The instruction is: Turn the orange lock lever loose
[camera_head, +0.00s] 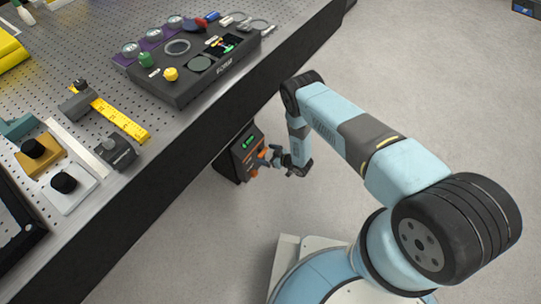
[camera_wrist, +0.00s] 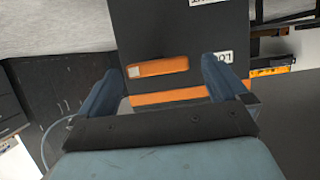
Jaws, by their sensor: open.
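The orange lock lever (camera_wrist: 158,67) shows in the wrist view as a short bar, nearly level, on a dark panel (camera_wrist: 165,30). A second orange strip (camera_wrist: 170,97) runs below it. My gripper (camera_wrist: 161,72) is open, with one blue finger on each side of the lever. I cannot tell whether the fingertips reach past it, and I see no contact. In the head view the dark box (camera_head: 232,160) hangs on the table's side, with a green display and orange parts (camera_head: 262,156). My gripper (camera_head: 277,160) is right at its front and partly hides the lever.
White labels, one partly hidden by the right finger, sit on the panel. The perforated table (camera_head: 60,100) carries a black instrument base (camera_head: 190,85), a yellow ruler (camera_head: 122,120) and several small mounts near its edge.

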